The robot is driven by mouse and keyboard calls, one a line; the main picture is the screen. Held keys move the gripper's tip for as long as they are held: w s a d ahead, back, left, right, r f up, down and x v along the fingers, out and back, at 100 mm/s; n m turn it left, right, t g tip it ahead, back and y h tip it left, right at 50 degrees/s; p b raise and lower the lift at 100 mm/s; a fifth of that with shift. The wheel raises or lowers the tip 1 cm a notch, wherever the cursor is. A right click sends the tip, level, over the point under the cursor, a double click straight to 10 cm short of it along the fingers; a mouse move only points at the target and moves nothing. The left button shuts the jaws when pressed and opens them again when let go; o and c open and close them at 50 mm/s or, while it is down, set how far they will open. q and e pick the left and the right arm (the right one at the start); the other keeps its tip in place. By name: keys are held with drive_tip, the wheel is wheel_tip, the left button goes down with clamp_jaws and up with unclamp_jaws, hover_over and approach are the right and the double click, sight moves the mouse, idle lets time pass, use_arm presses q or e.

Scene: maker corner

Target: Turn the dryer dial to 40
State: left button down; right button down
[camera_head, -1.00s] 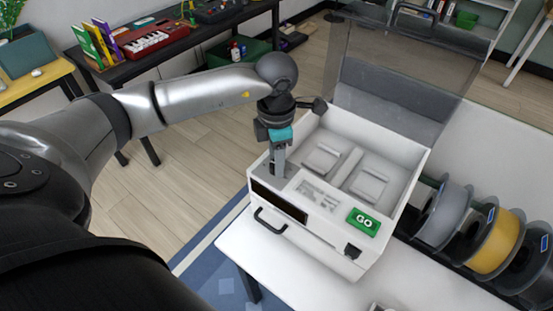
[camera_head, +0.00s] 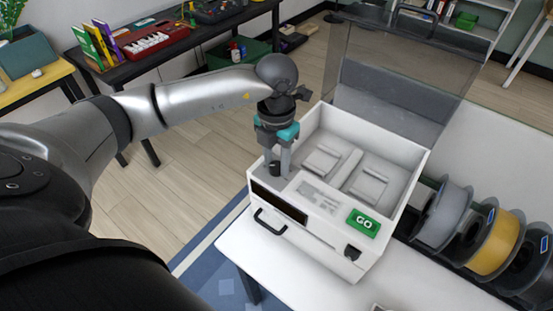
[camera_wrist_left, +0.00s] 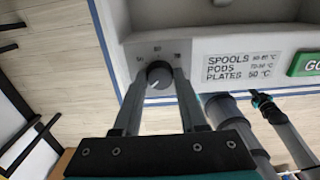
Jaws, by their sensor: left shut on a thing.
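The dryer (camera_head: 335,219) is a white open-topped box on a white table, with its clear lid raised. Its dark round dial (camera_head: 274,169) is at the left end of the top panel, and it shows from above in the left wrist view (camera_wrist_left: 160,75). Small numbers lie around the dial's far side, too small to read surely. My left gripper (camera_head: 276,167) points down over the panel. Its fingers (camera_wrist_left: 160,83) are shut on the dial, one on each side. The dial's pointer mark cannot be made out. My right gripper is in neither view.
A green GO button (camera_head: 363,222) and a printed label (camera_wrist_left: 240,66) lie right of the dial. A black handle (camera_head: 270,222) sticks out of the dryer's front. Filament spools (camera_head: 495,243) stand at the right. The raised lid (camera_head: 405,75) stands behind.

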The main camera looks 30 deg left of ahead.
sight(276, 166)
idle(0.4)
use_arm(q)
drive_tip(key=shift+c, duration=2.3)
unclamp_jaws()
drive_tip(key=shift+r, duration=0.1)
wheel_tip(276, 166, up, 15)
drive_tip(key=shift+p, duration=0.35)
drive_tip(key=shift+s, duration=0.1)
